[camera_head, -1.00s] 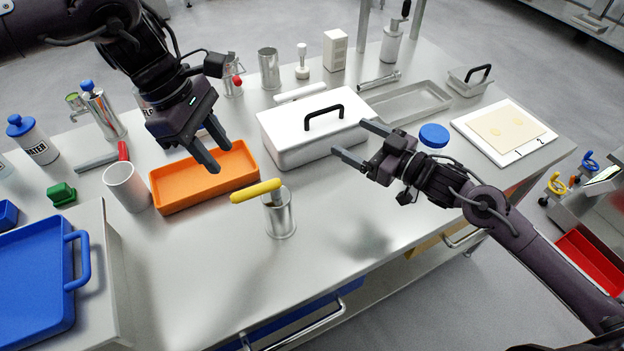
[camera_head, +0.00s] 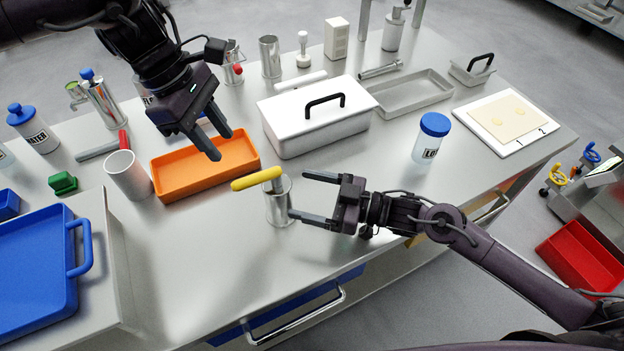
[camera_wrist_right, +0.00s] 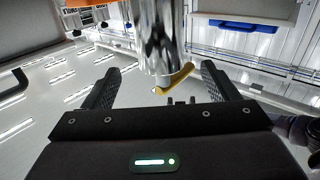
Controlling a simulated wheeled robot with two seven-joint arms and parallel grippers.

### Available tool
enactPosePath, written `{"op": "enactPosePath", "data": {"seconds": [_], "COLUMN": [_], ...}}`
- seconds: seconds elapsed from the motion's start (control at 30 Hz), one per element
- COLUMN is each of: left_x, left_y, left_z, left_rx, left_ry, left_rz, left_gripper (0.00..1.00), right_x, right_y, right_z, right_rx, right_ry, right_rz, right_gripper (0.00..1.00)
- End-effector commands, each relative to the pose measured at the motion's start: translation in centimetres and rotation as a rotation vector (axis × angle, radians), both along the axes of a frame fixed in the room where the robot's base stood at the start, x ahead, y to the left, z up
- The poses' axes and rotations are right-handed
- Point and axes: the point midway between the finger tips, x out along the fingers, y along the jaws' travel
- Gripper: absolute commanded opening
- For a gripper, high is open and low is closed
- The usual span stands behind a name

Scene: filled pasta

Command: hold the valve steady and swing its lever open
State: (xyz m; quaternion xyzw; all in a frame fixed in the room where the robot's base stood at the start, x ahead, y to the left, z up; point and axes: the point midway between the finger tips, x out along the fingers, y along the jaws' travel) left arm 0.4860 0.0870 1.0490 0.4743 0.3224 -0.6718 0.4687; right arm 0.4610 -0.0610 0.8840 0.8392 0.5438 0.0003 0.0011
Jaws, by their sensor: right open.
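The valve is a shiny metal cylinder (camera_head: 279,205) standing on the steel table, with a yellow lever (camera_head: 257,180) across its top pointing left. In the right wrist view the metal body (camera_wrist_right: 160,40) rises ahead between my fingers, with the yellow lever (camera_wrist_right: 178,78) beside it. My right gripper (camera_head: 306,196) is open just right of the valve, its fingers pointing at it; I cannot tell whether they touch. My left gripper (camera_head: 222,146) hangs above the orange tray, behind and left of the valve, its two fingers apart and nothing between them.
An orange tray (camera_head: 170,192) and a white lidded box (camera_head: 290,145) stand behind the valve. A white cup (camera_head: 128,178) and blue tray (camera_head: 30,285) are at left. A blue-capped bottle (camera_head: 426,148) stands at right. The table front of the valve is clear.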

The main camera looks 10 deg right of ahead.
Motion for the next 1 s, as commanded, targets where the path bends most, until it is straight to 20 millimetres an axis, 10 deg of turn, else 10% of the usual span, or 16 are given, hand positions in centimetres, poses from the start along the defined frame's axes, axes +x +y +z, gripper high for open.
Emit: {"op": "enactPosePath", "data": {"seconds": [0.33,0.77,1.0], "left_x": [0.0,0.0,0.0], "left_y": [0.0,0.0,0.0], "left_z": [0.0,0.0,0.0], "left_rx": [0.0,0.0,0.0], "left_ry": [0.0,0.0,0.0], "left_rz": [-0.001,-0.001,-0.001], "left_gripper": [0.36,0.36,0.36], "right_x": [2.3,2.7,2.7], "right_y": [5.5,6.5,6.5], "right_z": [0.1,0.1,0.1], "right_rx": [0.004,0.002,0.002], "right_ry": [0.0,0.001,0.001], "right_rz": [0.002,0.001,0.001], "right_gripper": [0.81,0.81,0.53]}}
